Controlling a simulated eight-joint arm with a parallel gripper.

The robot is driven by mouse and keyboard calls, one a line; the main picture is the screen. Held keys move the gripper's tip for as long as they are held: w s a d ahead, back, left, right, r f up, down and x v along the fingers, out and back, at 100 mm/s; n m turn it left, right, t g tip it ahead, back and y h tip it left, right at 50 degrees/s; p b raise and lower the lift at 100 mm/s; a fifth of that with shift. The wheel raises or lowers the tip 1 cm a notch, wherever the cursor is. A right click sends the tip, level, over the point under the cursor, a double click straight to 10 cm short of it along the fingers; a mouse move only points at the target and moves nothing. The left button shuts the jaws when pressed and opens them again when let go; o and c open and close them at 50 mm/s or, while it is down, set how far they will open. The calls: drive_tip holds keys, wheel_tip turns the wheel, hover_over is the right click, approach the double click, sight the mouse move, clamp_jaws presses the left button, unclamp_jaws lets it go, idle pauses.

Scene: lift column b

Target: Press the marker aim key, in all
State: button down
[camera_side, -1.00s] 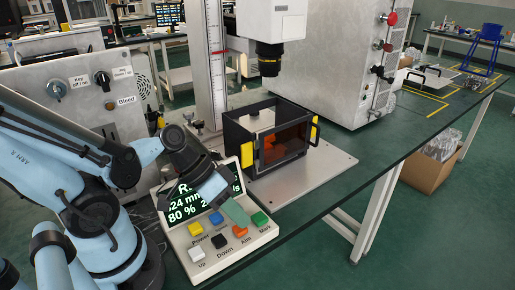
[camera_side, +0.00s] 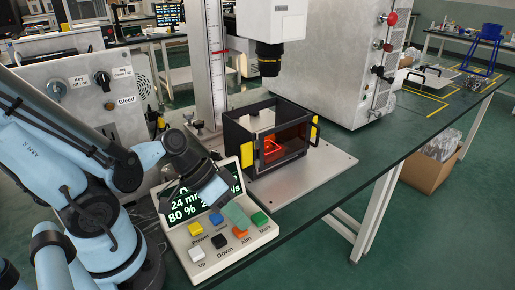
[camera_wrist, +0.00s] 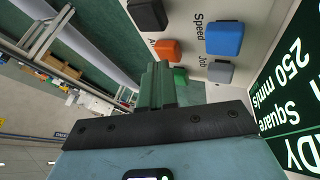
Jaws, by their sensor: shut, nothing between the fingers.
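The aim key is an orange key (camera_side: 240,231) labelled Aim, on the front row of the grey control panel (camera_side: 250,246). It also shows in the wrist view (camera_wrist: 168,48), left of the blue key and just beyond my fingertips. My gripper (camera_side: 237,217) is shut and empty, its green fingers tilted down over the panel. The fingertips are close to the orange key and look slightly above and behind it; no contact is visible. In the wrist view my gripper (camera_wrist: 158,68) partly hides the green key (camera_wrist: 180,75). A bright red square outline (camera_side: 272,148) glows inside the dark enclosure.
The panel's screen (camera_side: 182,207) is partly covered by my gripper. The enclosure (camera_side: 250,125) stands behind; the bench edge is in front.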

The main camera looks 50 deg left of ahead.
sight(237, 228)
drive_tip(key=shift+s, duration=0.1)
idle(0.3)
drive_tip(key=shift+r, duration=0.8)
drive_tip(key=shift+r, duration=0.15)
drive_tip(key=shift+r, duration=2.4)
